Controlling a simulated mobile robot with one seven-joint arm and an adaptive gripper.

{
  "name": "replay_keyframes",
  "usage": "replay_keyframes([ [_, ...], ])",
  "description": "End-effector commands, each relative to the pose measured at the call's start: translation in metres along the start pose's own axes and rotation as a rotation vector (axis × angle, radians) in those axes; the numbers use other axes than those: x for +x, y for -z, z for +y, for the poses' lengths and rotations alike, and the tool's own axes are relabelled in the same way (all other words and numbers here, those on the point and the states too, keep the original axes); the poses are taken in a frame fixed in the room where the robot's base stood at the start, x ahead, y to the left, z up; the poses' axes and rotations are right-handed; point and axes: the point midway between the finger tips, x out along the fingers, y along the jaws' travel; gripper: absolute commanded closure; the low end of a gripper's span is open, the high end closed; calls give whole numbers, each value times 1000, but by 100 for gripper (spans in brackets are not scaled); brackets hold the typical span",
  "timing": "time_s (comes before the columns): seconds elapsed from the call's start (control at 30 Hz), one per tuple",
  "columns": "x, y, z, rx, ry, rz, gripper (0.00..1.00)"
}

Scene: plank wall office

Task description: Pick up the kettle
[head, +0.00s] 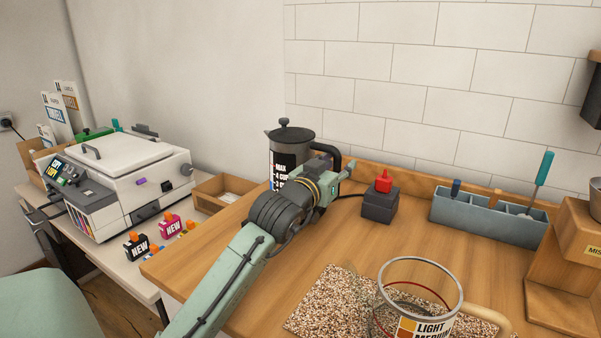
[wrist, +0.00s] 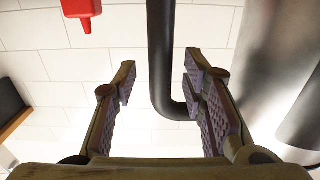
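The kettle (head: 292,136) is a dark metal pot with a black lid, a printed label and a black handle. It stands upright on the wooden counter near the back wall, partly hidden by my arm. My gripper (head: 338,173) is at its right side, by the handle (head: 331,152). In the wrist view the gripper (wrist: 160,82) is open. The black handle (wrist: 161,50) runs between the two fingers, with gaps on both sides. The kettle's shiny body (wrist: 270,75) fills the right of that view.
A dark box with a red top (head: 380,206) stands just right of my gripper. A blue-grey divided tray (head: 480,221) sits farther right. A printer (head: 115,185) is on the left table.

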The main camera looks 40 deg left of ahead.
Motion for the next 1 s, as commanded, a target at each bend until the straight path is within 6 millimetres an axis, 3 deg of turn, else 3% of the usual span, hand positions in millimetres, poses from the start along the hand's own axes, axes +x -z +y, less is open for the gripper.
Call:
replay_keyframes([
  [0.23, 2, 0, 0, 1, 1, 1, 61],
  [0.8, 1, 0, 0, 1, 0, 1, 99],
  [1.0, 1, 0, 0, 1, 0, 1, 100],
])
